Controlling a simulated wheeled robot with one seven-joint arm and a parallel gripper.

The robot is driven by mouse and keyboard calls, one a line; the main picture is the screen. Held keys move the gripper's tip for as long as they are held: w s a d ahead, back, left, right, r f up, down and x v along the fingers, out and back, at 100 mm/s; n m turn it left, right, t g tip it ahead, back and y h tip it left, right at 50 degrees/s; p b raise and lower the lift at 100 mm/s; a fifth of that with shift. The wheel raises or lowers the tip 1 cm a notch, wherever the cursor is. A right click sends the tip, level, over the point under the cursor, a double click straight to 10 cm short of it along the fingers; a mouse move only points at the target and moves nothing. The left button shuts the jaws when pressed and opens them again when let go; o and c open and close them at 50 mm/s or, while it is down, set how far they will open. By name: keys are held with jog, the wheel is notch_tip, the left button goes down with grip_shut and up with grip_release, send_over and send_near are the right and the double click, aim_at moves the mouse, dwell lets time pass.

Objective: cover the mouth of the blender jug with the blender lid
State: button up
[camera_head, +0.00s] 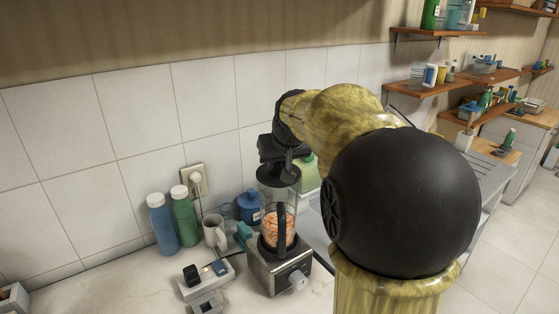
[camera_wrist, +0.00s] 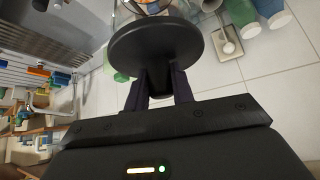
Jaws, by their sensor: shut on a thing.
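The blender lid (camera_head: 278,177) is a flat black disc. My gripper (camera_head: 279,160) is shut on it from above. In the wrist view, the lid (camera_wrist: 155,48) spreads beyond the two dark fingers of my gripper (camera_wrist: 160,86). The blender jug (camera_head: 268,226) is clear with a black handle, holds orange pieces and stands upright on its silver base (camera_head: 283,272). The lid hangs above the jug's mouth, apart from it, roughly level. In the wrist view, the lid hides most of the jug, and a bit of it (camera_wrist: 151,5) shows at the top edge.
A blue bottle (camera_head: 163,222), a green bottle (camera_head: 184,217), a mug (camera_head: 215,231) and a blue container (camera_head: 249,207) stand left of the blender. A grey device (camera_head: 206,281) sits in front of them. The tiled wall (camera_head: 130,135) is close behind. Wooden shelves (camera_head: 425,88) hang at the right.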

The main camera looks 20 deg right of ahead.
jog(key=shift+f, duration=0.6)
jog(key=shift+w, duration=0.1)
jog(key=shift+a, duration=0.1)
jog(key=shift+d, duration=0.2)
jog(key=shift+r, duration=0.1)
jog(key=shift+a, duration=0.15)
dwell(0.3)
